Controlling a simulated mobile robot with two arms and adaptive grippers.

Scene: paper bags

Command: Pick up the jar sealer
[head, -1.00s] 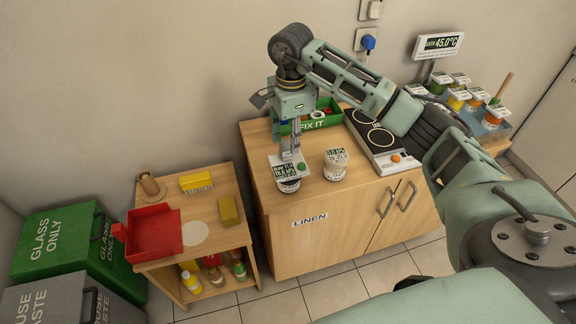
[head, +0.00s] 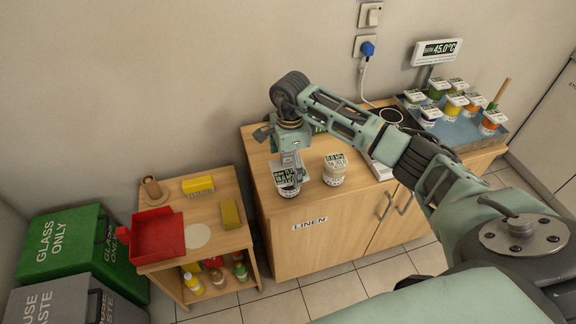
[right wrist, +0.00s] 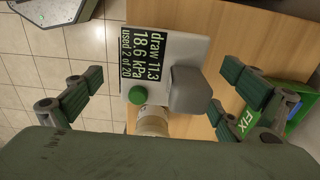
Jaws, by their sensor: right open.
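The jar sealer (head: 287,174) is a white unit with a dark display, on top of a jar at the left end of the wooden cabinet. In the right wrist view the jar sealer (right wrist: 190,48) shows its display, a green button and a grey raised part. My right gripper (head: 291,165) points down over it. In the right wrist view my right gripper (right wrist: 160,85) is open, with its fingers apart on either side of the sealer. Whether they touch it, I cannot tell. My left gripper is not in view.
A second jar (head: 335,170) stands close to the right of the sealer. My arm partly covers a green box and a hotplate behind. A tray (head: 466,132) of small jars is at the far right. A lower shelf unit with a red tray (head: 158,237) stands left.

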